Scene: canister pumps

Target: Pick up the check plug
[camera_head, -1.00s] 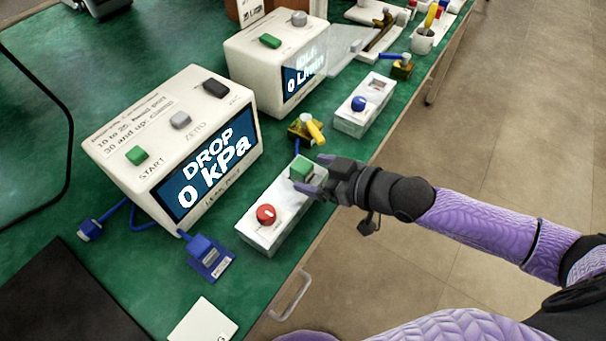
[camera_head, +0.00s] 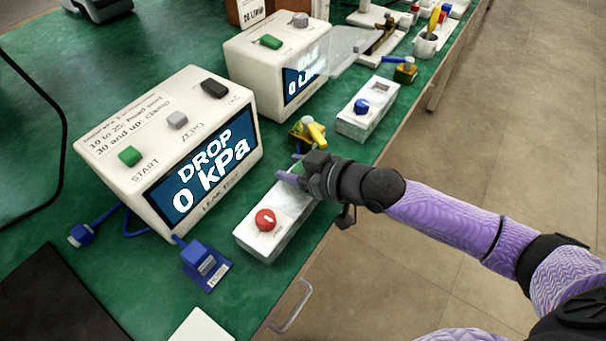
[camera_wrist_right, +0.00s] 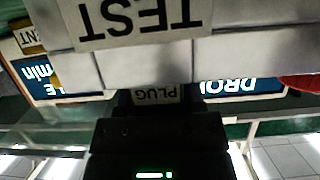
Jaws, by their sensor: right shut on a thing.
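My right gripper (camera_head: 290,167) is at the far end of the white box with the red knob (camera_head: 272,235), at the table's front edge. It is shut on the check plug, whose pale label reading PLUG (camera_wrist_right: 157,94) shows upside down in the right wrist view. The rest of the plug is hidden by the gripper and the dark view. A white block with a TEST label (camera_wrist_right: 140,20) fills the top of that view, close to the gripper. I cannot tell whether the plug still touches the box. My left gripper is not in view.
The leak tester (camera_head: 115,175) reading DROP 0 kPa stands left of the box. A yellow-handled fitting (camera_head: 312,131) is just behind my right gripper. A white box with a blue knob (camera_head: 366,122) stands further back. A blue connector (camera_head: 205,262) lies in front of the tester.

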